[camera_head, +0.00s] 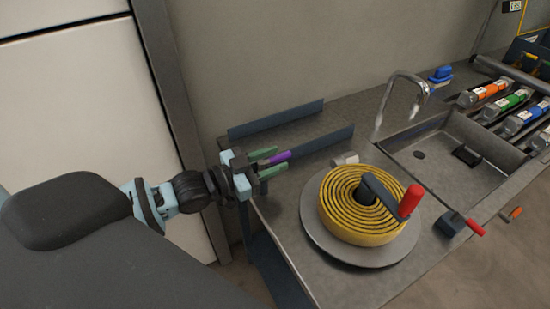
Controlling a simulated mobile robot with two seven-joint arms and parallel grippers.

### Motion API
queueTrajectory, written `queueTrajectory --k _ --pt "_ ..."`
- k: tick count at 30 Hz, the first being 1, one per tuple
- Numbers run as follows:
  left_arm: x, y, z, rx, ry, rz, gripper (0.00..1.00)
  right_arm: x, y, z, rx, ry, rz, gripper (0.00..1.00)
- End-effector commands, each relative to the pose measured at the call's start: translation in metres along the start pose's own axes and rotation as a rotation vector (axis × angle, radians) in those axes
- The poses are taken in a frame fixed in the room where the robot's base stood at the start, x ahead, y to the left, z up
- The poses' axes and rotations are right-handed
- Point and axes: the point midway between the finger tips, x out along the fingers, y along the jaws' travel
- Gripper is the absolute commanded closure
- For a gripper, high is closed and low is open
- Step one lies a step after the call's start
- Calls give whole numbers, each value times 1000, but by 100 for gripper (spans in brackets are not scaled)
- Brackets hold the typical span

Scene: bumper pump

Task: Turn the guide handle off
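My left gripper (269,163) reaches in from the left over the near left corner of the metal counter. Its two green fingers are apart. A short purple handle (279,157) lies between and just past the fingertips, close to the upper finger; I cannot tell whether they touch. Dark blue guide rails (315,138) stand on the counter behind and beside it. Nothing is labelled, so I cannot be sure which part is the guide handle. My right gripper is not in view.
A yellow coiled hose (345,222) with a red-knobbed crank (409,201) sits on a round grey plate (330,243). A red lever (474,227) is at the counter's front edge.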

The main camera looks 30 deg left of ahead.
Motion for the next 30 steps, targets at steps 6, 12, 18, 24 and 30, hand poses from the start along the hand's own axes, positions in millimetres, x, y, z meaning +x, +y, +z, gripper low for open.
queueTrajectory --k 6,12,18,24,30 --pt "10 0 -1 1 1 1 63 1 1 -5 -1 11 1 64" --pt "11 0 0 1 0 1 63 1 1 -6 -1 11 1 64" --pt "10 0 0 1 0 1 79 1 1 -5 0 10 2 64" --pt "10 0 0 1 0 1 100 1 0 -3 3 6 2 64" --pt "10 0 0 2 0 1 100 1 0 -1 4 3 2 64"
